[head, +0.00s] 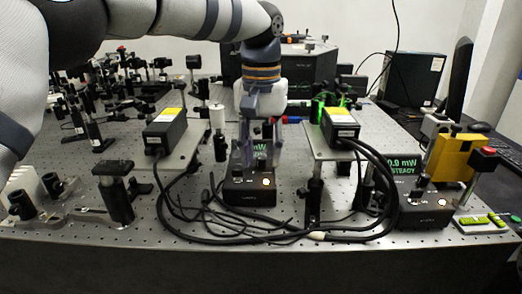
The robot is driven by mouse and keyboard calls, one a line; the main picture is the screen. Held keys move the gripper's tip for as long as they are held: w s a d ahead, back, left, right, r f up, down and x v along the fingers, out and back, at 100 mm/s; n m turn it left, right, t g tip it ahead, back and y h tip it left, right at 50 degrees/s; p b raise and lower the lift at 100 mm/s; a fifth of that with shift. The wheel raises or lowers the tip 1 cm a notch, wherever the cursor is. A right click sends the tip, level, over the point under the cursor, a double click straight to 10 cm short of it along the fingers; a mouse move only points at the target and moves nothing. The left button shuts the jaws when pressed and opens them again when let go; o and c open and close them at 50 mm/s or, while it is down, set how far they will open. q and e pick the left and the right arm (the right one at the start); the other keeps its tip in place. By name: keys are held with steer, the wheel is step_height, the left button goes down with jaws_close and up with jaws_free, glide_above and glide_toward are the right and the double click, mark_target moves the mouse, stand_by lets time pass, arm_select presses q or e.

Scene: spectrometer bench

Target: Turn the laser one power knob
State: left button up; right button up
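A black control box (249,197) with a lit orange button stands at the front middle of the bench. A green display (260,148) behind it is partly covered by my gripper. My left gripper (262,160) points down just above and behind this box, its two fingers apart with the display showing between them. The box's knob is too small or hidden to make out. A second control box (424,214) with a lit button stands at the right, below a display (403,166) reading about 0.0 mW STEADY. I cannot tell which box belongs to laser one. My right gripper is not in view.
Two black laser heads with yellow labels, one left (165,133) and one right (340,128), sit on raised plates beside my gripper. Black cables (240,232) loop around the middle box. A yellow block (452,157) stands at the right. Optic mounts crowd the back left.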

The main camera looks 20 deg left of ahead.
arm_select(q)
jaws_close()
steer(key=shift+r+m, duration=0.1)
steer(key=shift+m, duration=0.3)
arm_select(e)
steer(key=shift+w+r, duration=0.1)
arm_select(q)
steer(key=shift+m, duration=1)
steer(key=shift+m+p, duration=0.35)
steer(key=shift+m, duration=2.15)
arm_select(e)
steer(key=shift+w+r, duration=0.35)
arm_select(q)
jaws_free()
